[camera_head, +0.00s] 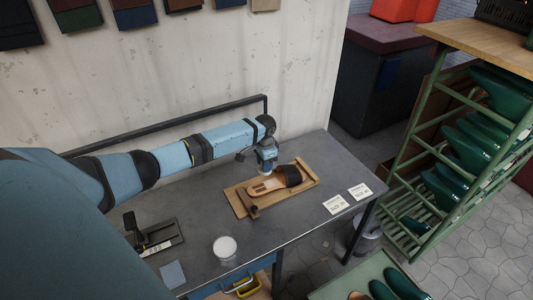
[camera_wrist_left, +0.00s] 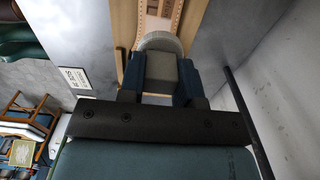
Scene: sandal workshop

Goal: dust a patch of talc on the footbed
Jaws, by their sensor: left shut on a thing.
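The sandal footbed (camera_head: 264,187) is a tan sole with a dark brown strap (camera_head: 288,176). It lies on a wooden board (camera_head: 243,204) on the grey bench; part of the board and footbed also shows at the top of the left wrist view (camera_wrist_left: 158,22). My left gripper (camera_head: 267,165) is above the footbed's back side, pointing down. It is shut on a grey block with a paler rounded end (camera_wrist_left: 161,68). That end is over the near part of the footbed; I cannot tell whether it touches. My right gripper is not in view.
A white round tub (camera_head: 225,247) stands at the bench's front. A black tool on a plate (camera_head: 153,236) and a blue-grey square (camera_head: 173,274) lie left. A green rack of shoes (camera_head: 455,150) stands beyond the bench.

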